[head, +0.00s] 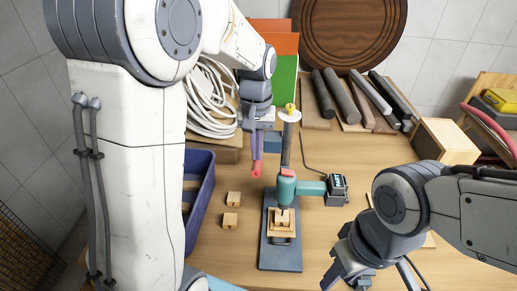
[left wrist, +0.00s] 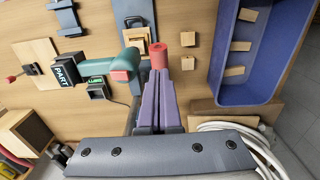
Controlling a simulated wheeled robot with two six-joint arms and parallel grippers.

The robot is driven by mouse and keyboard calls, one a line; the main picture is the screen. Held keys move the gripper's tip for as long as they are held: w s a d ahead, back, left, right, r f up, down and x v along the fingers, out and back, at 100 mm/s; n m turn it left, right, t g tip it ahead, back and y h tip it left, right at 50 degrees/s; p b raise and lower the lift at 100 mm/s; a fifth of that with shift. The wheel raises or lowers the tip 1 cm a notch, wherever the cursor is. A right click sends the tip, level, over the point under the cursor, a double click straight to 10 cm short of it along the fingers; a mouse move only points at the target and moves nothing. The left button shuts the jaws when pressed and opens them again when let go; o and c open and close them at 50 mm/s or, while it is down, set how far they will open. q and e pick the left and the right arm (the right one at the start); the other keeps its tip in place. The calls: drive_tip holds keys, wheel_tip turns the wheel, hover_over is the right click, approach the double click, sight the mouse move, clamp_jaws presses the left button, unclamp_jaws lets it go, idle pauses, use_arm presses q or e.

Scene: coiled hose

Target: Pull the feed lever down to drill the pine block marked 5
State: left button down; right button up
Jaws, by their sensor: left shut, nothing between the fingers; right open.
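The drill press has a teal head (head: 287,188) over a blue-grey base (head: 279,256). A pine block (head: 282,222) sits under the head; no number is readable on it. The feed lever's red grip (head: 255,168) sticks out left of the head; it also shows in the left wrist view (left wrist: 159,58). My left gripper (head: 256,152) is shut and empty, its purple fingertips (left wrist: 162,78) right at the red grip; I cannot tell whether they touch. My right gripper (head: 372,277) is open and empty at the front right, right of the press base.
Two loose pine blocks (head: 233,198) (head: 229,220) lie left of the press. A blue bin (head: 203,200) stands further left; in the left wrist view (left wrist: 262,92) it holds blocks. A coiled white hose (head: 208,100) and dark bars (head: 340,97) lie behind. A small display (head: 337,187) stands right of the head.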

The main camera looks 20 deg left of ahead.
use_arm(q)
drive_tip(key=shift+r+p, duration=1.7)
drive_tip(key=shift+r, duration=0.4)
drive_tip(key=s+d+f+m+b, duration=0.5)
drive_tip(key=s+d+f+b, duration=0.2)
drive_tip(key=s+f+b, duration=0.2)
drive_tip(key=s+d+f+m+h+b, duration=0.1)
drive_tip(key=s+d+f+m+b, duration=0.4)
drive_tip(key=s, duration=0.9)
wheel_tip(320, 180, down, 7)
drive_tip(key=d+b, duration=0.2)
drive_tip(key=b, duration=0.2)
drive_tip(key=shift+m+b, duration=0.3)
drive_tip(key=shift+b, duration=0.1)
